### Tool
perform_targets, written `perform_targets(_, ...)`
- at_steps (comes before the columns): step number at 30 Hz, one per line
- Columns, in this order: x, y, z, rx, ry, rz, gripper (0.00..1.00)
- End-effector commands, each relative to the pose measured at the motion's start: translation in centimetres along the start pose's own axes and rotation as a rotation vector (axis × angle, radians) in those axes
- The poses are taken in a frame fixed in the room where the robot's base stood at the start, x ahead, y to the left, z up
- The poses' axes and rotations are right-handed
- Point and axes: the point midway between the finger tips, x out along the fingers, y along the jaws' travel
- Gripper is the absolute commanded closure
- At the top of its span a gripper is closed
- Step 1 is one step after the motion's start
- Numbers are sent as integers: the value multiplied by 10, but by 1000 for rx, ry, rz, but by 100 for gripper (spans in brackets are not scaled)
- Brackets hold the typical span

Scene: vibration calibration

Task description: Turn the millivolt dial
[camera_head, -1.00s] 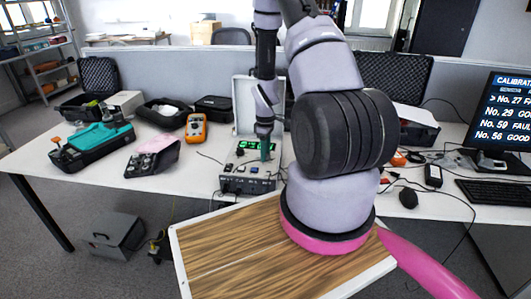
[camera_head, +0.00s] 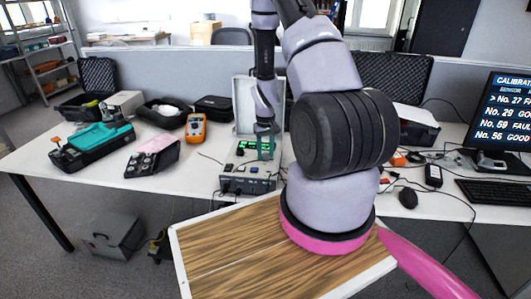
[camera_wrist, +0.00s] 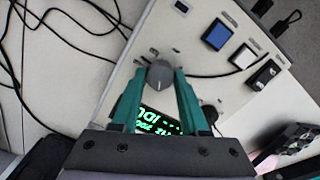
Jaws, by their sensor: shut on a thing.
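The calibration unit (camera_head: 248,185) is a grey box with an open lid, standing on the white table, with a lit green display. In the wrist view its panel shows a round grey dial (camera_wrist: 160,72) just past the display (camera_wrist: 155,123); I cannot read any label on the dial. My gripper (camera_wrist: 159,80) has teal fingers, one on each side of the dial, shut on it. In the head view my gripper (camera_head: 266,148) points down over the panel, and the dial is hidden there.
On the wrist view's panel are a blue button (camera_wrist: 217,36), a white button (camera_wrist: 243,56) and a black switch (camera_wrist: 264,74). Black cables lie beside the unit. An orange multimeter (camera_head: 196,128) stands to the left, a black mouse (camera_head: 408,198) to the right.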

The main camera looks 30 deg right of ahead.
Motion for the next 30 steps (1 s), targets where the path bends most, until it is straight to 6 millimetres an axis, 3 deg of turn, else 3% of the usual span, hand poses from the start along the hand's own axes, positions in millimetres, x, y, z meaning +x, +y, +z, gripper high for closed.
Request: perform_targets(30,0,0,-1,928,2,0,100)
